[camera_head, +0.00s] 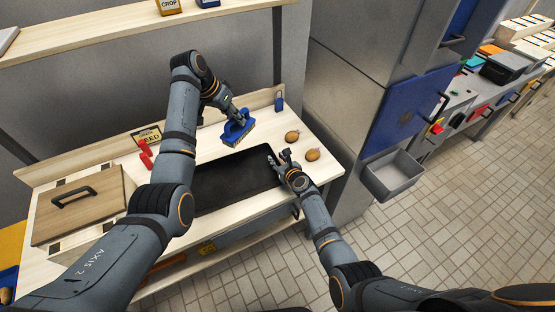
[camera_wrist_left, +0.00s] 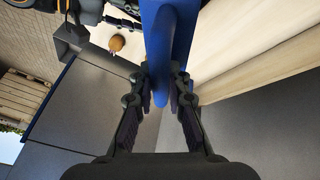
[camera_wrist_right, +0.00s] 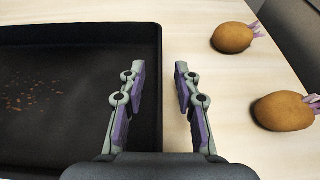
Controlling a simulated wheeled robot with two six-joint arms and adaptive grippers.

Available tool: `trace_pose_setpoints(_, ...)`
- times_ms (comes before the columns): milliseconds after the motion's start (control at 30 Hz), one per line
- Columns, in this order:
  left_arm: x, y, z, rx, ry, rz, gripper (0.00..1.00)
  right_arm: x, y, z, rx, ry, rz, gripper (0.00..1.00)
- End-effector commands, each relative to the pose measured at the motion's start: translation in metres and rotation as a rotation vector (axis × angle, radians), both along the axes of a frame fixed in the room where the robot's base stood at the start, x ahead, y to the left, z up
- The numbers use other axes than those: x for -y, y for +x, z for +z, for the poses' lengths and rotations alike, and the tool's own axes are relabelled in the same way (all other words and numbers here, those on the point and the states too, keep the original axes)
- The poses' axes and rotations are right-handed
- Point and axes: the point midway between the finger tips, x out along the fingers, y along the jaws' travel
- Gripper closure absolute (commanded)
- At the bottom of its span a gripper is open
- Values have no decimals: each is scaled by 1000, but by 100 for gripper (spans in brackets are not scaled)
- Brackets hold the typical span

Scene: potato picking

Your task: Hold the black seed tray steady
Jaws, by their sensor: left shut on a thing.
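The black seed tray (camera_head: 235,181) lies flat on the wooden bench, and its right wall (camera_wrist_right: 158,70) shows in the right wrist view. Brown crumbs (camera_wrist_right: 35,98) are on its floor. My right gripper (camera_head: 277,160) is open at the tray's right end. In the right wrist view one finger is over the tray and the other outside its wall; I cannot tell whether they touch it. My left gripper (camera_head: 232,112) is shut on the handle of a blue brush (camera_head: 236,131), above the bench behind the tray. The blue handle (camera_wrist_left: 170,50) fills the jaws in the left wrist view.
Two potatoes with purple sprouts, one farther (camera_wrist_right: 232,38) and one nearer (camera_wrist_right: 283,111), lie right of the tray. A lidded wooden box (camera_head: 80,203), red items (camera_head: 146,155) and a seed sign (camera_head: 146,135) stand left. A grey bin (camera_head: 393,175) is beyond the bench's right end.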

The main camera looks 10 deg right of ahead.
Motion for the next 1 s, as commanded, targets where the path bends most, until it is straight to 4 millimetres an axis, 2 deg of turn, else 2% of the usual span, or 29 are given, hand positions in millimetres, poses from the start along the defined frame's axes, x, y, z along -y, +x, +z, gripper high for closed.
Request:
trace_pose_setpoints(300, 0, 0, 0, 1, -1, 0, 100, 0, 2, -1, 0, 0, -1, 69)
trace_pose_setpoints(533, 0, 0, 0, 1, -1, 0, 100, 0, 1, -1, 0, 0, 0, 100)
trace_pose_setpoints(1000, 0, 0, 0, 1, -1, 0, 100, 0, 1, -1, 0, 0, 0, 100)
